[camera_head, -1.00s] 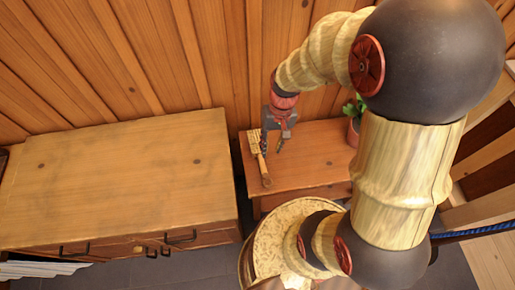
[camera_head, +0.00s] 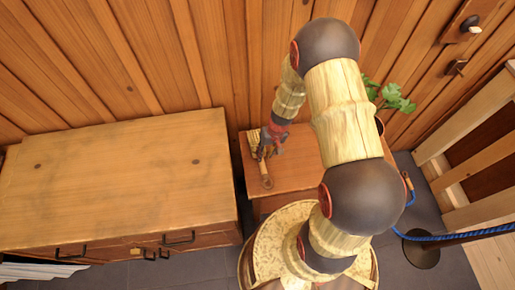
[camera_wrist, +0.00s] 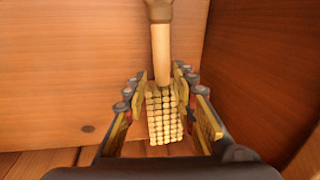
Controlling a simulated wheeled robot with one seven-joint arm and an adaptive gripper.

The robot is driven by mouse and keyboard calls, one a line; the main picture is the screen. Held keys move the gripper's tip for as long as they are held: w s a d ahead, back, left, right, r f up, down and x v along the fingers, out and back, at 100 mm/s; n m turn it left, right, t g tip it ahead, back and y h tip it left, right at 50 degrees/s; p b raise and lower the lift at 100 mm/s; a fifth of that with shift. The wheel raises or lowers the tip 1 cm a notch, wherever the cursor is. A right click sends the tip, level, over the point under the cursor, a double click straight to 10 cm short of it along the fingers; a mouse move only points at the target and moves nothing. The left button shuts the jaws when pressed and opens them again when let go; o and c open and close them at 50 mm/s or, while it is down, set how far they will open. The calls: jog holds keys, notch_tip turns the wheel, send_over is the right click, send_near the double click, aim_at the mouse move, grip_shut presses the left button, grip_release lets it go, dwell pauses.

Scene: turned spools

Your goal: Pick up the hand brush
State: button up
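The hand brush (camera_head: 265,172) lies on the small wooden table (camera_head: 302,165), near its left edge. Its handle points toward the front, and my gripper partly hides its head in the head view. My gripper (camera_head: 268,151) is low over the brush head. In the wrist view, my gripper (camera_wrist: 162,92) is open, with one finger on each side of the pale, bristled brush head (camera_wrist: 165,112). The handle (camera_wrist: 161,50) runs away toward the top. Narrow gaps show beside the head; contact at the fingertips is hard to tell.
A potted plant (camera_head: 392,96) stands at the table's back right, partly behind my arm. A larger wooden cabinet (camera_head: 115,175) is on the left. The plank wall (camera_head: 225,60) rises close behind. A blue rope (camera_head: 460,236) on a dark stand is at right.

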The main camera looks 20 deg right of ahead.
jog(key=f+b, duration=0.1)
jog(key=f, duration=0.1)
jog(key=a+f+b, duration=0.1)
jog(key=f, duration=0.2)
jog(key=shift+a+f, duration=0.15)
jog(key=shift+f, duration=0.05)
jog(key=shift+r, duration=0.1)
jog(key=c, duration=0.3)
jog(key=c, duration=0.4)
grip_shut()
